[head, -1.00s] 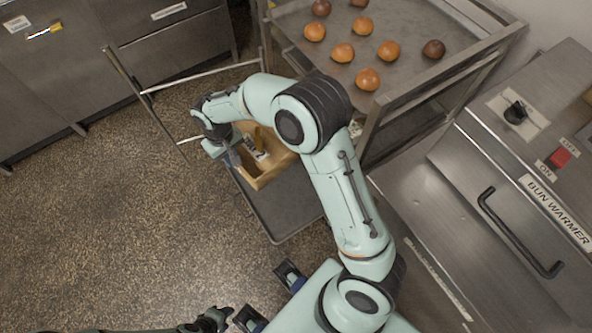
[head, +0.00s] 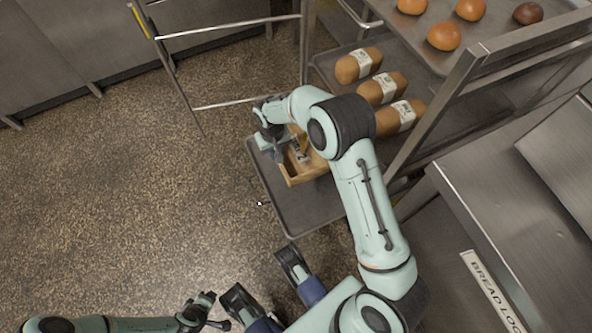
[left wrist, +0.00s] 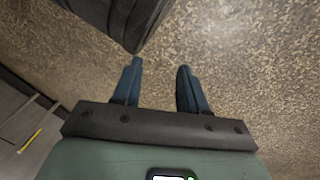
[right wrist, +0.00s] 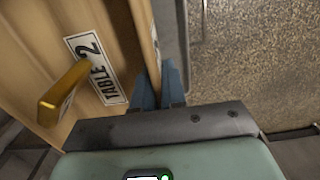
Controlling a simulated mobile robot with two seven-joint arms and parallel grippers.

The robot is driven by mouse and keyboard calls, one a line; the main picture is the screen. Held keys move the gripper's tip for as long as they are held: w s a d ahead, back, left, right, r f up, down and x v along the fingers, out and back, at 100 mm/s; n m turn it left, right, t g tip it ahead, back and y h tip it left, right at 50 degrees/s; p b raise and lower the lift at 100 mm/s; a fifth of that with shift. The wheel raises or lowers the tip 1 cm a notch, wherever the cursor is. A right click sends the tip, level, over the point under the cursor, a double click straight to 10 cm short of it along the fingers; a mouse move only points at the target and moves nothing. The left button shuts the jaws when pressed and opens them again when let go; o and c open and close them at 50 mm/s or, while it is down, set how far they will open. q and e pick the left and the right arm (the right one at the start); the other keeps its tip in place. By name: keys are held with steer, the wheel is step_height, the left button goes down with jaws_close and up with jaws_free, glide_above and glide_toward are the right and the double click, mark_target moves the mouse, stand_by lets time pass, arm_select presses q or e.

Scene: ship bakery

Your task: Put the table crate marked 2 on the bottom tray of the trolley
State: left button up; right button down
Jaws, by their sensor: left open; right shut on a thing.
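The wooden crate (head: 313,172) has a brass handle and a white label, which reads "TABLE 2" in the right wrist view (right wrist: 97,68). My right gripper (right wrist: 158,88) is shut on its side wall; the head view also shows this gripper (head: 275,151) at the crate's left side. The crate is over the trolley's grey bottom tray (head: 290,218), inside its left and front rims. Whether its base touches the tray I cannot tell. My right arm hides part of the crate. My left gripper (left wrist: 158,78) is open and empty above the floor.
Several labelled bread loaves (head: 359,65) lie on a higher trolley tray, and buns (head: 444,36) on the top one. A trolley post (head: 432,110) stands right of my right arm. A steel counter (head: 520,200) is at right. The speckled floor (head: 130,180) at left is clear.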

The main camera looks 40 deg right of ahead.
step_height(320, 180, down, 14)
steer(key=b, duration=0.3)
steer(key=shift+b, duration=0.4)
steer(key=shift+f+b, duration=0.8)
steer(key=shift+f, duration=1.95)
arm_select(q)
steer(key=s+a+f+g, duration=0.1)
steer(key=s+f+g, duration=0.3)
steer(key=s+f, duration=0.3)
steer(key=s, duration=0.3)
steer(key=shift+s+a+f+n, duration=0.2)
steer(key=shift+s+f+n, duration=0.1)
steer(key=shift+s+n, duration=0.1)
arm_select(e)
steer(key=c, duration=1.6)
jaws_free()
steer(key=shift+f, duration=0.15)
steer(key=o, duration=0.4)
arm_select(q)
steer(key=w+r+t+p, duration=0.2)
steer(key=w+r+p, duration=0.1)
steer(key=w, duration=0.3)
steer(key=shift+w+d+r+m, duration=0.3)
steer(key=shift+w+d+r, duration=0.1)
steer(key=shift+r, duration=0.1)
arm_select(e)
step_height(320, 180, up, 12)
steer(key=shift+r, duration=0.2)
